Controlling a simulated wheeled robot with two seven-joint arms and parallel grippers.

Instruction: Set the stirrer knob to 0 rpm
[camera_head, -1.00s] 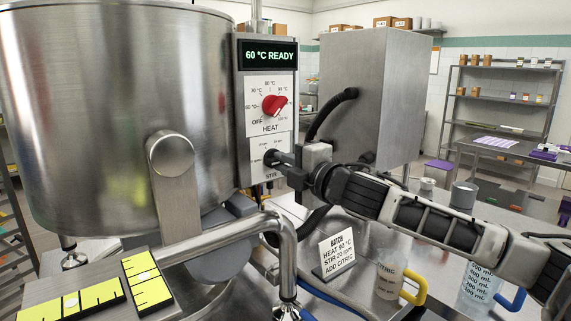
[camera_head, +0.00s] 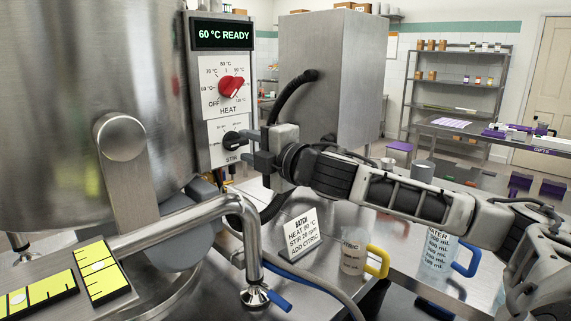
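The black stirrer knob (camera_head: 231,138) is on the small white STIR plate (camera_head: 223,152) at the lower part of the control panel. It is partly hidden by my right gripper, and its exact setting is too small to read. My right gripper (camera_head: 249,148) comes in from the right, with its fingertips right at the knob. From this angle I cannot tell whether the fingers are closed on the knob or only beside it. My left gripper is not in view.
Above are the red HEAT knob (camera_head: 232,87) and a display (camera_head: 222,34) reading 60 °C READY. The steel kettle (camera_head: 60,120) and bent pipe (camera_head: 190,222) are left. A batch card (camera_head: 301,235), citric jug (camera_head: 354,252) and water jug (camera_head: 437,250) stand below my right arm.

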